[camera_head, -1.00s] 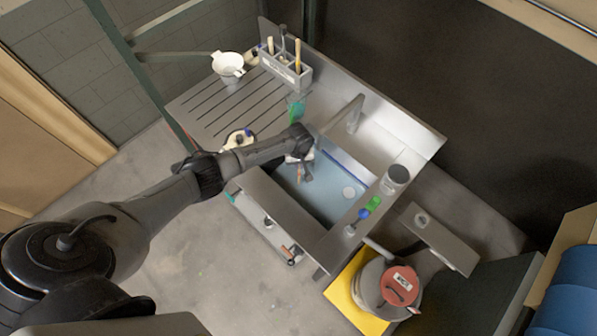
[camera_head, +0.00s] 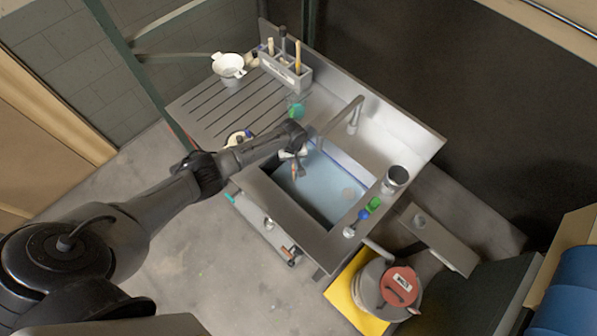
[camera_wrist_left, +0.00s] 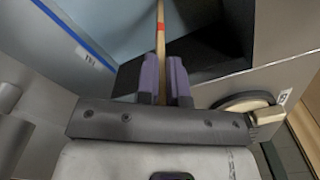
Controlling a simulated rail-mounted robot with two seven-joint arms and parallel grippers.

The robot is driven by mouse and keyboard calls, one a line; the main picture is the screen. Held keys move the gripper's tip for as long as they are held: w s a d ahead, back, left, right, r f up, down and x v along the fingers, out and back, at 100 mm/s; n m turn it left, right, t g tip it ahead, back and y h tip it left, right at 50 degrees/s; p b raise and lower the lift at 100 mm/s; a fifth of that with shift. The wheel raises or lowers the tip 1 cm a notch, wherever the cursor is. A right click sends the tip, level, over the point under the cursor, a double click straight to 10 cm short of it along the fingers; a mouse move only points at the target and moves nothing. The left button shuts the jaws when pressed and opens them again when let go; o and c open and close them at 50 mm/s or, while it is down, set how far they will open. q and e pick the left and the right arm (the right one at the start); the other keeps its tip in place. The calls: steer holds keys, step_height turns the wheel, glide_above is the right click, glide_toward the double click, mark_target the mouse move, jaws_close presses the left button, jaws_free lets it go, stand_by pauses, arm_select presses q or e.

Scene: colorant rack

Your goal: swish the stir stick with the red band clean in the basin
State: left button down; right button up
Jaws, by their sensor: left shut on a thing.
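My left gripper (camera_head: 297,160) is over the left part of the basin (camera_head: 325,193), which holds bluish water. It is shut on a wooden stir stick with a red band (camera_wrist_left: 161,42). In the left wrist view, the stick runs up from between the purple-grey fingers, and its far end is cut off by the frame's top edge. The basin (camera_wrist_left: 110,35) shows beyond the fingers there, with a blue line along one side. In the head view the stick is too small to tell whether its end touches the water. My right gripper is not in view.
A grey holder (camera_head: 287,72) with upright sticks and a white strainer-like bowl (camera_head: 228,65) stand at the back of the drainboard. A faucet (camera_head: 340,122) arches over the basin. A grey cup (camera_head: 396,178) and green and blue items (camera_head: 374,203) stand on the right rim.

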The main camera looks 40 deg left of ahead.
arm_select(q)
steer(key=d+p, duration=0.2)
steer(key=d, duration=0.6)
steer(key=shift+s+p, duration=0.25)
steer(key=shift+p, duration=0.05)
steer(key=shift+a, duration=0.1)
step_height(320, 180, up, 10)
steer(key=p, duration=1)
stand_by(0.7)
stand_by(0.3)
